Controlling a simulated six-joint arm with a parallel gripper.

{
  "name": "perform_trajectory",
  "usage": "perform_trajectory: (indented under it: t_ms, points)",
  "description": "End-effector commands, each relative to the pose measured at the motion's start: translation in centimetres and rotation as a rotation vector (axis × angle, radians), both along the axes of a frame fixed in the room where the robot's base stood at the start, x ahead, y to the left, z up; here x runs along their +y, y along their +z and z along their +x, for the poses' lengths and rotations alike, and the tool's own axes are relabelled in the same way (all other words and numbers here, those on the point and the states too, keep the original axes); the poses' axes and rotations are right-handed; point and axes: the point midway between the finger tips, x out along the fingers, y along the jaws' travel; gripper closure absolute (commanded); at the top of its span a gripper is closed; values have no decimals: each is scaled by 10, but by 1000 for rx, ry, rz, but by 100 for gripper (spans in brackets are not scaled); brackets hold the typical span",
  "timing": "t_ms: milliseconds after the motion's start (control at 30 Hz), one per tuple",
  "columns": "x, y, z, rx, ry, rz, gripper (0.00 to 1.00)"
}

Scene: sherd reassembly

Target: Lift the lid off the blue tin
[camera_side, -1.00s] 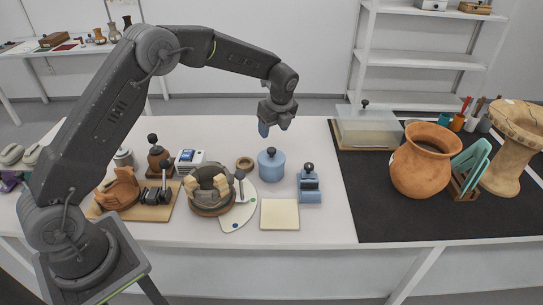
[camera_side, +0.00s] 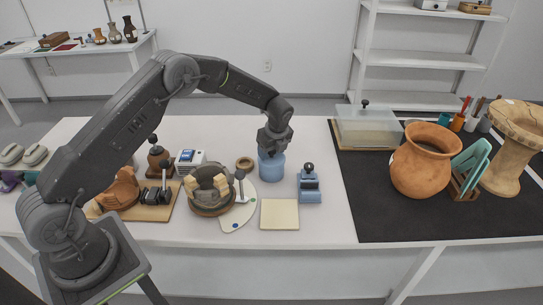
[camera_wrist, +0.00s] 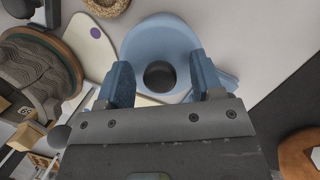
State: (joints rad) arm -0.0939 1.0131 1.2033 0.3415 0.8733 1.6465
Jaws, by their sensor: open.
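The blue tin (camera_side: 271,171) stands upright on the white table, just right of the middle group of objects. In the wrist view its round blue lid (camera_wrist: 158,38) fills the upper middle, with a dark round knob (camera_wrist: 160,76) at its centre. My gripper (camera_wrist: 160,80) is open, with one blue finger on each side of the knob and a gap visible on both sides. In the side view my gripper (camera_side: 272,152) is right over the tin and hides the knob and most of the lid. The lid appears seated on the tin.
A blue block-like tool (camera_side: 309,187) stands close right of the tin. A cream square pad (camera_side: 279,214) lies in front. A cork ring (camera_side: 245,163) and a stand with sherds (camera_side: 209,190) are to the left. A terracotta pot (camera_side: 424,162) stands on the black mat (camera_side: 375,215).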

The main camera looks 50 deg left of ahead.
Motion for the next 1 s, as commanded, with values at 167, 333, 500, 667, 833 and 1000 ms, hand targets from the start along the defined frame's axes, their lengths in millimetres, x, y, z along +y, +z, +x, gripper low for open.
perform_trajectory:
  t_ms: [167, 333, 500, 667, 833, 1000]
  points:
    - [0, 0, 0, 0, 0, 0, 47]
    - [0, 0, 0, 1, 0, 0, 63]
    - [0, 0, 0, 1, 0, 0, 80]
    - [0, 1, 0, 0, 0, 0, 92]
    - [0, 1, 0, 0, 0, 0, 92]
    - [0, 7, 0, 0, 0, 0, 92]
